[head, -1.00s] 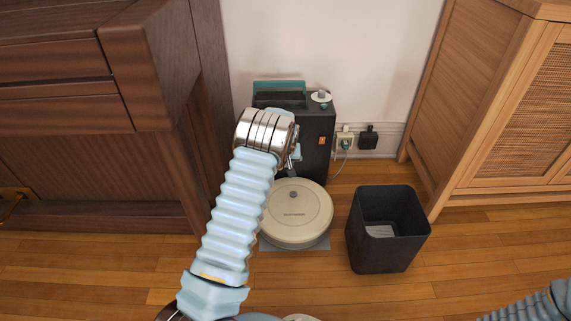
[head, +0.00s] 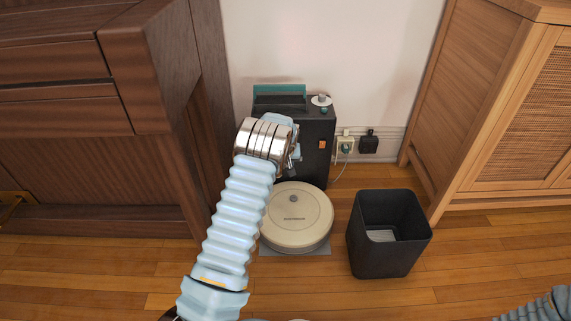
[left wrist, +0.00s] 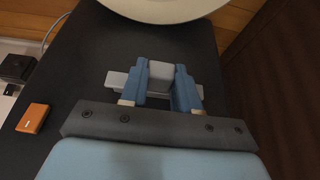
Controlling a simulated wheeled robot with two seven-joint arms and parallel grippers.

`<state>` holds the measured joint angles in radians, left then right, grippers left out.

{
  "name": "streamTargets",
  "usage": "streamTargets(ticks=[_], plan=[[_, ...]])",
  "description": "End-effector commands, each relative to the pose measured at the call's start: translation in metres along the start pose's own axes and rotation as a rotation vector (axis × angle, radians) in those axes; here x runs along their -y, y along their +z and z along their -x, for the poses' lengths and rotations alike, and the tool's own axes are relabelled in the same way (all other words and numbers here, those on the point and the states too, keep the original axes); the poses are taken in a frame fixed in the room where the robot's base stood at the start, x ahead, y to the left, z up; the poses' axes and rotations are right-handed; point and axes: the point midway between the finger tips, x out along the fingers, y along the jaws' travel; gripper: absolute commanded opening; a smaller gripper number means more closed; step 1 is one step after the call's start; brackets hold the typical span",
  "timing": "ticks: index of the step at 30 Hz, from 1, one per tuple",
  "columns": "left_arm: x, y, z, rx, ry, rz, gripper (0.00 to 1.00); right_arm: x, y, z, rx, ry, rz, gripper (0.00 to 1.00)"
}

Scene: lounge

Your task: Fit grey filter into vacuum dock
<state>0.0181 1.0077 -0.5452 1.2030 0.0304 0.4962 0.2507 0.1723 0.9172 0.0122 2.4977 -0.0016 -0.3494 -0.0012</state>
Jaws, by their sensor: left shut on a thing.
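The black vacuum dock (head: 316,165) stands against the wall, with a round cream robot vacuum (head: 296,215) in front of it. My left gripper (head: 293,152) is at the dock's front face, largely hidden by its own wrist in the head view. In the left wrist view, its blue fingers (left wrist: 160,90) are shut on a small grey block, which appears to be the grey filter (left wrist: 160,72). A paler grey bar shows across behind the fingers. The dock's dark front (left wrist: 95,70) lies close behind; I cannot tell whether the filter is seated. My right gripper is out of view.
A teal-edged bin (head: 280,98) and a white disc with a grey knob (head: 321,100) are on the dock's top. A black waste bin (head: 385,245) stands at right. Wooden cabinets (head: 165,110) flank the space. A wall outlet (head: 346,145) holds a plug.

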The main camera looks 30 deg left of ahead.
Motion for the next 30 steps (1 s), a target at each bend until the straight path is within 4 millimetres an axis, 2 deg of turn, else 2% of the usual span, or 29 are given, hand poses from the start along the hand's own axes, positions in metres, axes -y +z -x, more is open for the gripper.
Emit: streamTargets(ticks=[28, 29, 30], plan=[[0.0, -0.018, -0.007, -0.001, 0.0, 0.001, 0.0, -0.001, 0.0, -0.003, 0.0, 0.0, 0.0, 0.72], [0.0, -0.017, -0.007, -0.001, 0.0, 0.001, 0.35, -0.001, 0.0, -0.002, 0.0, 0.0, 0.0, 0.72], [0.0, -0.017, -0.007, -0.001, 0.0, 0.001, 0.42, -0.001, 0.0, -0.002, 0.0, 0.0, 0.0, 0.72]])
